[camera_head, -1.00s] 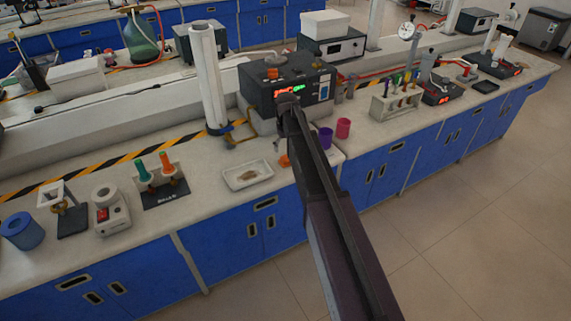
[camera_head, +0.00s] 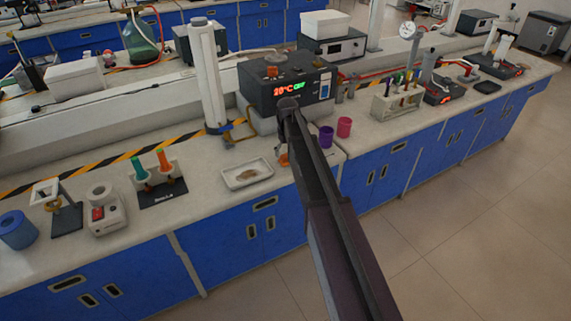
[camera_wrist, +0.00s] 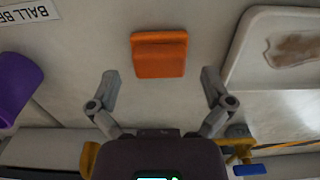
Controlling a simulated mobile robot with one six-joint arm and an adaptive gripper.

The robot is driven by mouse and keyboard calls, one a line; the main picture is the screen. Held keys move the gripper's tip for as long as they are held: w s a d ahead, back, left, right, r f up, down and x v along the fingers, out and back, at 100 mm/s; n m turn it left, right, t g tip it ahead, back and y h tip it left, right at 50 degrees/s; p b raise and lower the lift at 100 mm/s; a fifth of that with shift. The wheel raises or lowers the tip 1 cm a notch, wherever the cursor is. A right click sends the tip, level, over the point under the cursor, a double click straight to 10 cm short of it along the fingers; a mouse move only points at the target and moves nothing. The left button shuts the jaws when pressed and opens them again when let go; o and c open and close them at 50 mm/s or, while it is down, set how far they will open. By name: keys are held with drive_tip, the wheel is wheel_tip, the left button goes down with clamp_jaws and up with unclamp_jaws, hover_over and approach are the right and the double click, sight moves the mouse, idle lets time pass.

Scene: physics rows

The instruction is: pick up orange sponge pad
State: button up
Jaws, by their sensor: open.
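The orange sponge pad (camera_wrist: 159,55) lies flat on the pale benchtop in the wrist view, centred ahead of my gripper. In the head view only a small orange part of it (camera_head: 284,160) shows beside my arm, which hides the rest. My gripper (camera_wrist: 160,82) is open in the wrist view, its two grey fingers spread wide with nothing between them. The pad lies beyond the fingertips in the picture, and no contact with it shows. In the head view the fingers are hidden behind my arm.
A white tray (camera_head: 229,182) with a brownish item stands left of the pad. A purple cup (camera_head: 326,137) and a pink cup (camera_head: 344,127) stand to the right. The black device with the lit display (camera_head: 262,92) stands behind. Bare benchtop surrounds the pad.

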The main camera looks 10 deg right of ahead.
drive_tip(key=shift+f+b, duration=0.65)
drive_tip(key=shift+f, duration=0.35)
drive_tip(key=c, duration=0.9)
